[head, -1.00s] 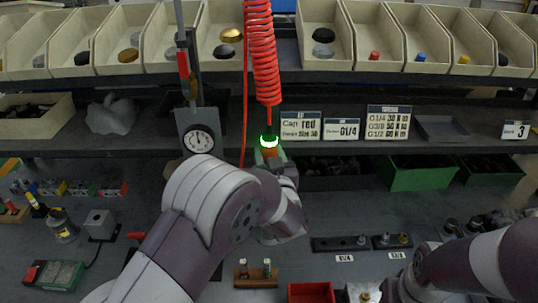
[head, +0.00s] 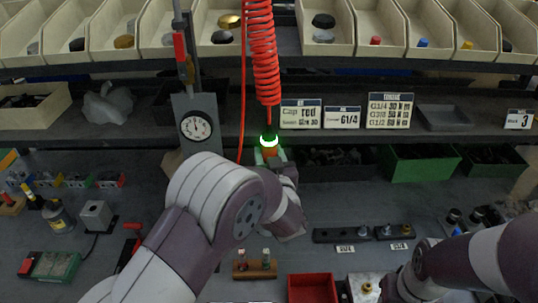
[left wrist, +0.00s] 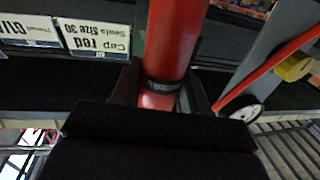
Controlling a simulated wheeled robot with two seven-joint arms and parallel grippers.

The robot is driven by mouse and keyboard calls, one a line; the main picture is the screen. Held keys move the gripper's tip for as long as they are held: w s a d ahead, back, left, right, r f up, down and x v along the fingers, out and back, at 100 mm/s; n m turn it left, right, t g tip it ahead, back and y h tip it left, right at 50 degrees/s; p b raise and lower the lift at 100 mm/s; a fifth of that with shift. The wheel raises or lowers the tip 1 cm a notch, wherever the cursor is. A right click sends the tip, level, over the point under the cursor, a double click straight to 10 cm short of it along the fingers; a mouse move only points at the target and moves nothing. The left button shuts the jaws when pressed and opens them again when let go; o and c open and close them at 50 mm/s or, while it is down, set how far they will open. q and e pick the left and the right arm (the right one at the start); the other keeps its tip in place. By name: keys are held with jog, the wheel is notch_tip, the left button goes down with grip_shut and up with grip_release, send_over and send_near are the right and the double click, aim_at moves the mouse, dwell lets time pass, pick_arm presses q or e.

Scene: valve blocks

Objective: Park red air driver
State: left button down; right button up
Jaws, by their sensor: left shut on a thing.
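The red air driver (left wrist: 168,45) hangs below the red coiled hose (head: 264,60), with a glowing green-white ring (head: 268,141) near its top in the head view. My left gripper (left wrist: 160,98) is shut around its red body in the left wrist view, just by a dark band with lettering. In the head view my left arm hides most of the grip and the lower driver. The driver is in front of the middle shelf, left of the "Cap red" sign (head: 300,114). My right arm comes in at the lower right; its gripper is not visible.
A dial gauge (head: 196,127) on a post stands left of the driver. A red tray (head: 312,280), a wooden block with two small parts (head: 255,269) and dark socket holders (head: 362,233) lie on the bench. Green bins (head: 422,165) sit right.

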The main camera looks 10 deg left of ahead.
pick_arm(q)
jog(key=shift+f+b, duration=3.7)
jog(key=shift+f, duration=0.95)
pick_arm(e)
jog(key=shift+f, duration=3.65)
pick_arm(q)
jog(key=shift+c, duration=2.4)
grip_release()
jog(key=shift+s+f, duration=0.1)
jog(key=shift+f, duration=0.05)
pick_arm(e)
jog(key=shift+f, duration=0.2)
pick_arm(q)
jog(key=v, duration=1.2)
jog(key=shift+s, duration=0.3)
jog(key=shift+d, duration=0.1)
